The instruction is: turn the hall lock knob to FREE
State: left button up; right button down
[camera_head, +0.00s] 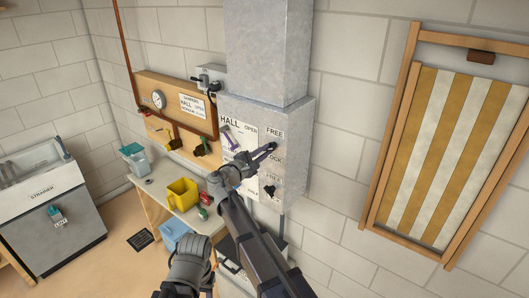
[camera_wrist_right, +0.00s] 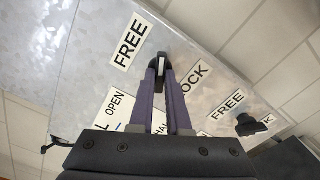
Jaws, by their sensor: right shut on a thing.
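The hall lock knob is a dark knob with a pale stripe (camera_wrist_right: 162,60), on a grey metal box between a FREE label (camera_wrist_right: 129,42) and a LOCK label (camera_wrist_right: 190,80). My right gripper (camera_wrist_right: 161,76) is shut on this knob, with its purple fingertips on either side. In the head view the right gripper (camera_head: 270,148) reaches the box (camera_head: 293,140) just below its FREE label (camera_head: 275,133); the fingertips largely hide the knob. Which label the stripe points to I cannot tell. My left gripper's fingers do not show.
A second dark knob (camera_wrist_right: 248,125) sits lower on the box beside another FREE label (camera_wrist_right: 225,106). A bench (camera_head: 160,191) with a yellow container (camera_head: 183,195) stands left of the box. A framed striped panel (camera_head: 440,150) hangs on the right wall.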

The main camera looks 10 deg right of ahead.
jog(key=shift+f+n, duration=0.1)
jog(key=shift+n, duration=1.5)
jog(key=c, duration=0.9)
grip_release()
jog(key=shift+s+a, duration=0.1)
jog(key=v, duration=0.7)
jog(key=shift+s+a, duration=0.2)
jog(key=shift+a, duration=0.05)
